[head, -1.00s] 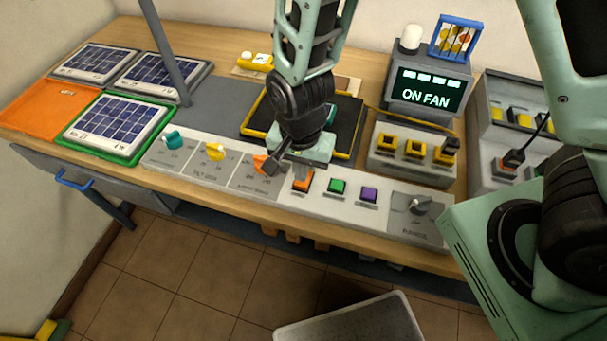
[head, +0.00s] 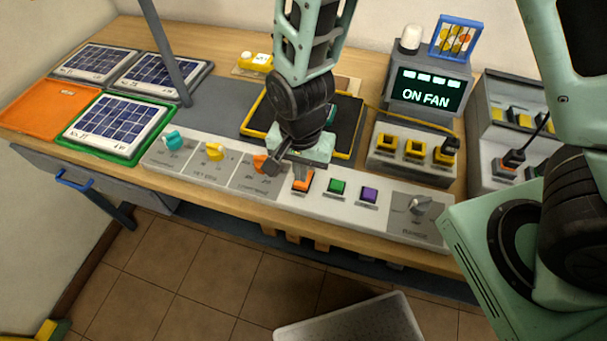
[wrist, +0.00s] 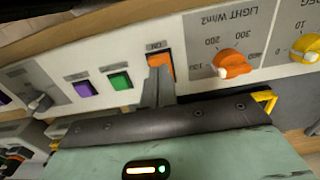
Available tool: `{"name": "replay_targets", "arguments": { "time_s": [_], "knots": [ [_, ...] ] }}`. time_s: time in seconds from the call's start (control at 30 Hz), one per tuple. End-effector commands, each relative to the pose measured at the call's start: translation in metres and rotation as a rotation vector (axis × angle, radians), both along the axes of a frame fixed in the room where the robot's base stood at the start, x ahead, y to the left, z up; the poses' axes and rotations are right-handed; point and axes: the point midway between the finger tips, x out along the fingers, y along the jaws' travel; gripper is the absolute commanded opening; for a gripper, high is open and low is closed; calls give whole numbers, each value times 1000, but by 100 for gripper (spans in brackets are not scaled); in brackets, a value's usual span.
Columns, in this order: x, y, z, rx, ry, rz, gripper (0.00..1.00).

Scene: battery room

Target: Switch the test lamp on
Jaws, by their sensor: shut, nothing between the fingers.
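An orange push button (head: 304,183) sits on the white control panel (head: 322,202), left of a green button (head: 337,187) and a purple button (head: 369,195). It also shows in the wrist view (wrist: 160,62), with a label too small to read. My gripper (head: 300,178) is shut and empty. Its fingertips (wrist: 157,72) are at the orange button and cover part of it; I cannot tell whether they press it. A white dome (head: 411,38), possibly the lamp, stands on the display box and looks unlit. The display (head: 427,92) reads "ON FAN".
An orange knob (wrist: 231,63) is close beside my gripper. Yellow (head: 215,151) and teal (head: 174,138) knobs lie further left. A grey rotary switch (head: 420,206) is at the panel's right end. A black tray (head: 345,135) and yellow sockets (head: 415,148) stand behind the panel.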

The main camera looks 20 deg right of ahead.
Motion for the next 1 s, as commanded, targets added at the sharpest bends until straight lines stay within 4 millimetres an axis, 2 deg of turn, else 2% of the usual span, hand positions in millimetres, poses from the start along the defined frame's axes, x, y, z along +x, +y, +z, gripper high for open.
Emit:
{"name": "replay_targets", "arguments": {
  "time_s": [1.0],
  "knots": [
    [0, 0, -12, 0, 0, 0, 0]
  ]
}}
